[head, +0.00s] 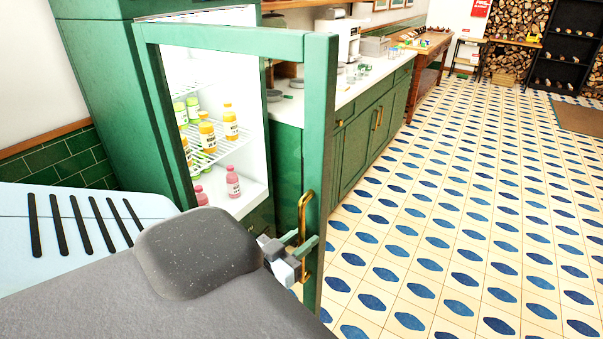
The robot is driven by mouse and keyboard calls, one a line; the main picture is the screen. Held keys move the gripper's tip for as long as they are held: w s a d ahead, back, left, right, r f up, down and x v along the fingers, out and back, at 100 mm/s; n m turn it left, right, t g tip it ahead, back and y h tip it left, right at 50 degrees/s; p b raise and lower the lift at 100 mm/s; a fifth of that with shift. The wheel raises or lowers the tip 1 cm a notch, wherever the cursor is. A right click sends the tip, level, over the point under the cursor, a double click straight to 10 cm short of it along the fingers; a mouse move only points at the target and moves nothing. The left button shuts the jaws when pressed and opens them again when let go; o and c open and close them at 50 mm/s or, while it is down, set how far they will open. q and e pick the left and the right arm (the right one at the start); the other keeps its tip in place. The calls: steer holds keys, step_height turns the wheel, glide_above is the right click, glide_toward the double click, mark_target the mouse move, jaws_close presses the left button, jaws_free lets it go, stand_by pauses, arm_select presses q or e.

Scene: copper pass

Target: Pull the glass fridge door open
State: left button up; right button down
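The glass fridge door (320,120) has a green frame and stands swung out from the green fridge cabinet (95,75). Its brass handle (306,212) is a vertical bar on the door's free edge. My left gripper (299,242) is at the lower part of this handle, with its two fingers on either side of the bar, and appears shut on it. The fingers partly hide the handle. Behind the door, the lit fridge interior shows shelves with yellow bottles (230,124) and pink bottles (233,182). My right gripper is not in view.
A green counter (365,130) with a white top runs behind the door, carrying dishes and a coffee machine (337,42). A wooden table (428,62) stands farther back. The blue-and-cream tiled floor (460,200) is clear to the right.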

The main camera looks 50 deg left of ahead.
arm_select(q)
steer(key=shift+o, duration=0.2)
steer(key=shift+s, duration=0.1)
